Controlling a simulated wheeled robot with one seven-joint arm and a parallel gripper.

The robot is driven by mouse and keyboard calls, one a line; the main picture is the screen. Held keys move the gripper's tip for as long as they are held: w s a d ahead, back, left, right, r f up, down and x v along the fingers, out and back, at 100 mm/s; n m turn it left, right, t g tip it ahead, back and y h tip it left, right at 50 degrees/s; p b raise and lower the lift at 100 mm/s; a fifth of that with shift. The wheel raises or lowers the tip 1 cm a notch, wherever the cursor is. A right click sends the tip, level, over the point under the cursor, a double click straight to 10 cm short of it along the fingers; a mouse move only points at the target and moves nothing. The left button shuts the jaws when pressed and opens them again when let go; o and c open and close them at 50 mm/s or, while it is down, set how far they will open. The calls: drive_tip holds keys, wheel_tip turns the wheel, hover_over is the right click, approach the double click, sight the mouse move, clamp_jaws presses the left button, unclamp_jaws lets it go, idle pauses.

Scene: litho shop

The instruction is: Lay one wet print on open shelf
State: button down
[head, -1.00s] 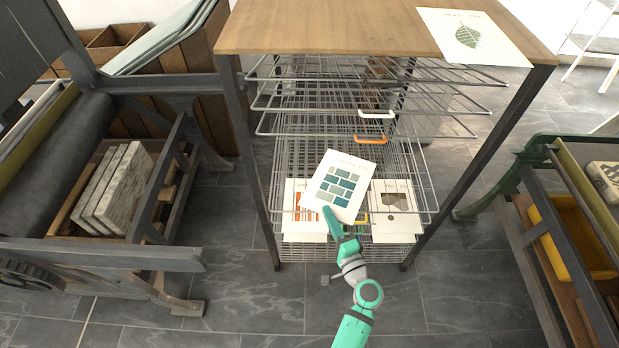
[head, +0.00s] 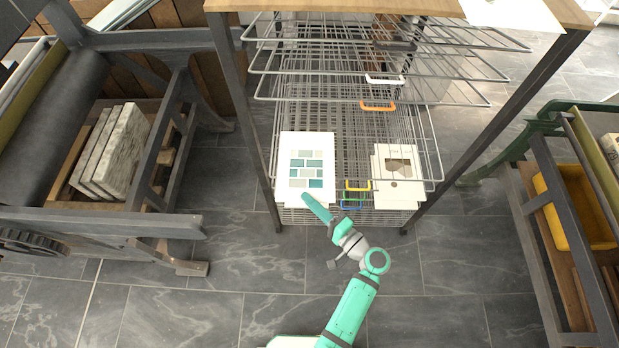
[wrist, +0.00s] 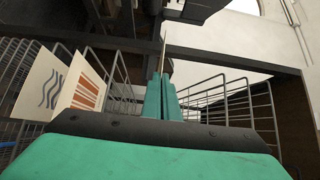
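My gripper (head: 308,198) is shut on the near edge of a white print with teal and grey bricks (head: 306,160). The print is in front of the left part of the wire drying rack (head: 262,97), and I cannot tell whether it touches a shelf. In the wrist view the shut fingers (wrist: 163,88) pinch a thin sheet seen edge-on. A print with a brown shape (head: 398,165) lies on the rack's lower right. The wrist view also shows an orange-striped print (wrist: 88,90) and a wavy-line print (wrist: 45,82); in the head view the held print hides that area.
The rack has several wire shelves with coloured handles, including white (head: 384,81), orange (head: 377,106) and yellow (head: 358,186). Its dark right leg (head: 490,130) is close by. A press with stone slabs (head: 120,150) stands left, a yellow tray (head: 575,205) right. The tiled floor in front is clear.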

sight(310, 188)
drive_tip(key=w, duration=0.2)
drive_tip(key=w+f, duration=0.1)
drive_tip(key=w, duration=0.1)
drive_tip(key=w+f, duration=0.1)
drive_tip(key=w, duration=0.1)
drive_tip(key=shift+f, duration=0.25)
drive_tip(key=shift+w+a+f, duration=0.1)
drive_tip(key=shift+w+f, duration=0.65)
drive_tip(key=shift+f, duration=0.75)
drive_tip(key=shift+w+d+f, duration=0.1)
drive_tip(key=shift+w+f, duration=0.65)
drive_tip(key=shift+f, duration=0.7)
drive_tip(key=shift+w+a+f, duration=0.1)
drive_tip(key=shift+w+f, duration=0.65)
drive_tip(key=shift+f, duration=0.9)
drive_tip(key=c, duration=2)
unclamp_jaws()
drive_tip(key=shift+c, duration=0.2)
